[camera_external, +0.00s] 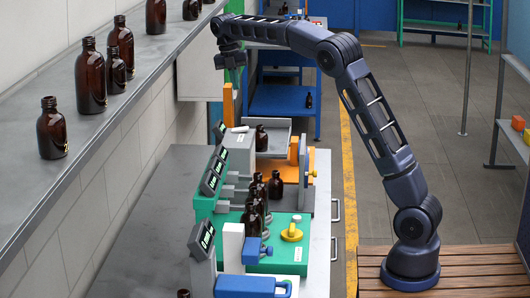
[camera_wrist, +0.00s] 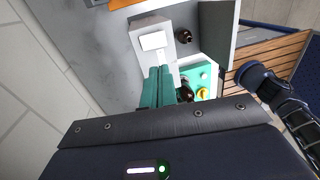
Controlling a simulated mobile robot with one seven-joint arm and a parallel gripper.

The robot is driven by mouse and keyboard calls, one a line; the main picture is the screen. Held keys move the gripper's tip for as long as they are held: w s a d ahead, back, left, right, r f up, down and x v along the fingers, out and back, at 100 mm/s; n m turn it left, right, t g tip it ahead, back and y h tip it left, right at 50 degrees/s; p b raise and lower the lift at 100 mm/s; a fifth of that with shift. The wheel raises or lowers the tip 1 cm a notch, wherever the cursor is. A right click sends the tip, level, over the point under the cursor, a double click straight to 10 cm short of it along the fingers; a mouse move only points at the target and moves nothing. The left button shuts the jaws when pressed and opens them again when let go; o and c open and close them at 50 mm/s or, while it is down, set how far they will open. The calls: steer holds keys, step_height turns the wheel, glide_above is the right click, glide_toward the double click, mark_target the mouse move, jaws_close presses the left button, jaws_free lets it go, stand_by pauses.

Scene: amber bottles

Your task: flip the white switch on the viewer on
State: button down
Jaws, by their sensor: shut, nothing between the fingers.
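A pale grey box with a white top piece (camera_external: 238,129), which looks like the viewer, stands on the bench beyond the row of dark displays. In the wrist view it is a pale box with a bright white panel (camera_wrist: 153,41). I cannot make out the white switch for certain in either view. My gripper (camera_external: 228,62) is raised well above the bench, apart from the box. In the wrist view its teal fingers (camera_wrist: 158,80) are together with nothing between them, and they cover part of the scene below the box.
An amber bottle (camera_external: 261,138) stands in a grey tray beside the box. Several more (camera_external: 255,205) stand in a row nearer on the bench. A shelf (camera_external: 150,55) with several bottles runs along the left wall. A yellow knob (camera_external: 291,233) sits on the green base. The air around my gripper looks clear.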

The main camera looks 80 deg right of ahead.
mark_target(246, 129)
steer(key=shift+f, duration=0.1)
steer(key=f, duration=0.4)
steer(key=s+f, duration=0.1)
steer(key=f, duration=0.4)
steer(key=s+f, duration=0.1)
steer(key=f, duration=0.3)
steer(key=shift+s+f, duration=0.15)
steer(key=shift+f, duration=0.2)
steer(key=shift+s, duration=0.1)
